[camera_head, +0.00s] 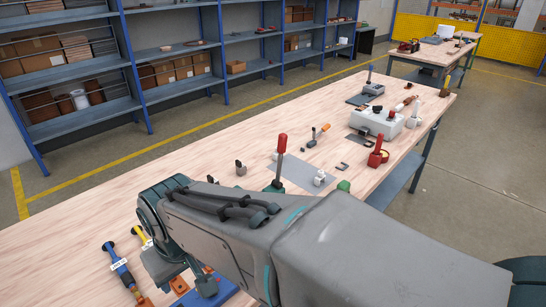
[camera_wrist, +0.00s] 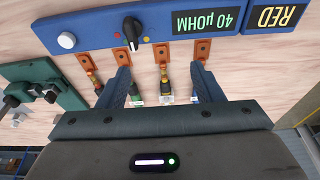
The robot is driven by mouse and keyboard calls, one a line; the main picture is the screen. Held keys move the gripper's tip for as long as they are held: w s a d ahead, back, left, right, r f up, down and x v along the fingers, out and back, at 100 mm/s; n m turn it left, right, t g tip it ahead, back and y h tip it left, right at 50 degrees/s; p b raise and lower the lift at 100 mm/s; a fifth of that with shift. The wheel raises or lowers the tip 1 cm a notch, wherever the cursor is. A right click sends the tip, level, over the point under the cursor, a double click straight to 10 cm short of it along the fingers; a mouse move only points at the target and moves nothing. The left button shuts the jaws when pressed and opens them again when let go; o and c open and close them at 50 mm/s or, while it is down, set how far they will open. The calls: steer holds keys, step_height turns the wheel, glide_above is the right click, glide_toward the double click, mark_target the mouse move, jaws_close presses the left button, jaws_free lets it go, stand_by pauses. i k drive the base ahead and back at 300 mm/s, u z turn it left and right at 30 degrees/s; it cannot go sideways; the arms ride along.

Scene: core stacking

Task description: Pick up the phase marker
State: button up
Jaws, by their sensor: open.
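In the wrist view, several small coloured pieces with white tags stand or lie in a row below orange tabs; I cannot tell for sure which is the phase marker. A green piece (camera_wrist: 134,90) and a yellow piece (camera_wrist: 166,85) show between the fingers. Another tag (camera_wrist: 195,99) is by the right finger, partly hidden. My gripper (camera_wrist: 161,72) is open, with nothing visibly held. In the head view, tagged blue (camera_head: 124,273) and yellow (camera_head: 141,236) handles lie at lower left.
A blue meter panel (camera_wrist: 78,28) has a black knob and reads "40 µOHM"; a blue block (camera_wrist: 274,16) beside it reads "RED". A green device (camera_wrist: 45,87) is at left. The wooden bench (camera_head: 95,205) is clear at left; tools stand farther along it.

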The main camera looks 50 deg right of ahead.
mark_target(321, 176)
steer(key=z, duration=0.2)
steer(key=k, duration=0.35)
steer(key=z, duration=1.1)
steer(key=k, duration=1)
steer(key=z, duration=1.05)
steer(key=i, duration=1.85)
steer(key=u, duration=1.4)
steer(key=i, duration=0.5)
steer(key=u, duration=0.95)
steer(key=k, duration=0.2)
steer(key=u, duration=1)
